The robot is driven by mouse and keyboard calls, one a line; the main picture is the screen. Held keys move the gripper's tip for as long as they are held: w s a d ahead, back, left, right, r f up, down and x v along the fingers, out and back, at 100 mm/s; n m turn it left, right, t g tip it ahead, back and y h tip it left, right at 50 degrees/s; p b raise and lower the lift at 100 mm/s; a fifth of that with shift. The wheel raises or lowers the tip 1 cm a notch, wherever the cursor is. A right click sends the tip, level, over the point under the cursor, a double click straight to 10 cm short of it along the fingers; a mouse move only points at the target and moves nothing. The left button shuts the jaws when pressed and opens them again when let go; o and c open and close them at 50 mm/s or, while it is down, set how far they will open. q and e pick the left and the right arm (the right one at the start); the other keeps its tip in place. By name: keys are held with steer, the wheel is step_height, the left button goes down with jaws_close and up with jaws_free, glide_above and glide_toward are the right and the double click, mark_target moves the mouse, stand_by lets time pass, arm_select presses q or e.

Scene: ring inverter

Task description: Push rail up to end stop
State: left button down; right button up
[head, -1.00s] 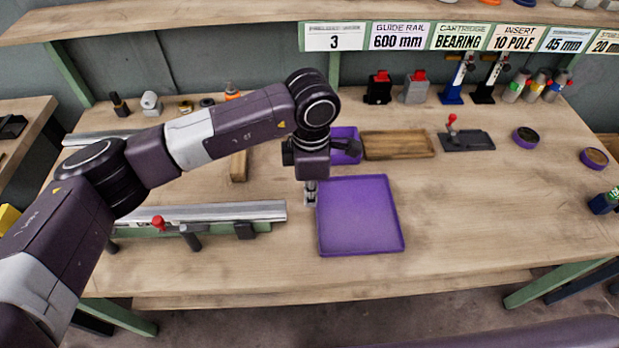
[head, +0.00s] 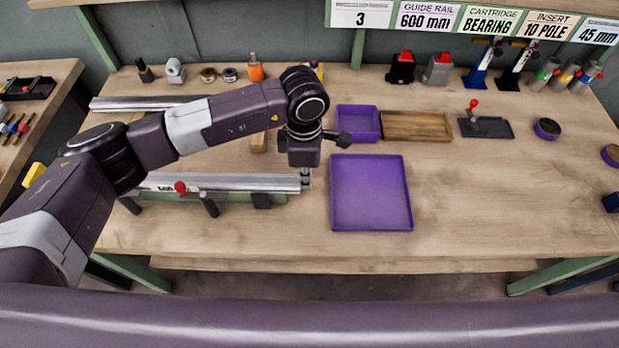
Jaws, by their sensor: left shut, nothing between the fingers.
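A silver rail (head: 240,182) lies lengthwise on a green fixture (head: 232,197) at the front left of the bench. A red-knobbed clamp (head: 181,188) stands at its front side. My left gripper (head: 306,182) points down at the rail's right end, shut with nothing in it. Its fingertips look close against that end; I cannot tell whether they touch. The rail's left end is partly hidden by my left arm, and I cannot make out the end stop. My right gripper is not in view.
An empty purple tray (head: 371,222) lies just right of the gripper, with a small purple bin (head: 357,123) and a wooden tray (head: 416,126) behind. Another silver rail (head: 140,103) lies at the back left. The bench's right front is clear.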

mark_target(270, 180)
arm_select(q)
steer(key=a+b, duration=0.1)
steer(key=a, duration=0.1)
steer(key=a+b, duration=0.1)
steer(key=a, duration=0.2)
steer(key=a+b, duration=0.2)
steer(key=a, duration=0.1)
steer(key=shift+f, duration=0.25)
steer(key=shift+a+r, duration=0.1)
steer(key=shift+a, duration=0.05)
steer(key=shift+r, duration=0.1)
steer(key=shift+w, duration=0.1)
